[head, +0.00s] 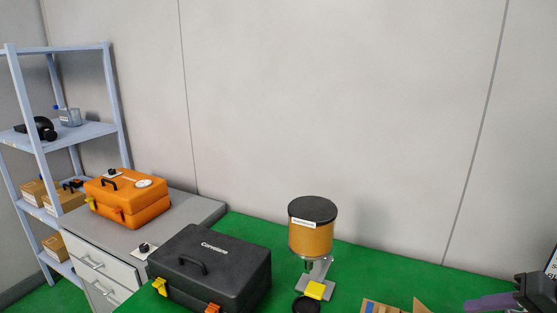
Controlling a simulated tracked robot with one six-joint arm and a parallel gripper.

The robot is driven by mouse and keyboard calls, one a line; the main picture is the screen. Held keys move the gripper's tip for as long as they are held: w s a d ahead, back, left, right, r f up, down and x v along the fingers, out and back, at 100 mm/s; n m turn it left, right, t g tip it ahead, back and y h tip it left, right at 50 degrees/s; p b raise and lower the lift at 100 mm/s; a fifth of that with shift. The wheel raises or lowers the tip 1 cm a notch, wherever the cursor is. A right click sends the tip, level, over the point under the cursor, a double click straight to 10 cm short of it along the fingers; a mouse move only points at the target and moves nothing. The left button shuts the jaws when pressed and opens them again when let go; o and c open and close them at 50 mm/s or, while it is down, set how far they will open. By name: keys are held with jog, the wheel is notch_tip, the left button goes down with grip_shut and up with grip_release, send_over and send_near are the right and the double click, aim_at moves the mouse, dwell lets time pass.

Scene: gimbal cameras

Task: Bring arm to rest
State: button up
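No part that I can clearly make out as my arm or my gripper shows in the head view. Whether my gripper is open or shut does not show. A dark piece with a purple-grey bar (490,303) is cut off at the lower right edge, and I cannot tell what it is.
A black case (212,268) stands on the green surface (375,263), left of an amber container with a black lid (312,236). An orange case (128,197) sits on a grey cabinet (190,208) beside a shelf rack (88,131). A cardboard box (377,307) is at the bottom edge.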

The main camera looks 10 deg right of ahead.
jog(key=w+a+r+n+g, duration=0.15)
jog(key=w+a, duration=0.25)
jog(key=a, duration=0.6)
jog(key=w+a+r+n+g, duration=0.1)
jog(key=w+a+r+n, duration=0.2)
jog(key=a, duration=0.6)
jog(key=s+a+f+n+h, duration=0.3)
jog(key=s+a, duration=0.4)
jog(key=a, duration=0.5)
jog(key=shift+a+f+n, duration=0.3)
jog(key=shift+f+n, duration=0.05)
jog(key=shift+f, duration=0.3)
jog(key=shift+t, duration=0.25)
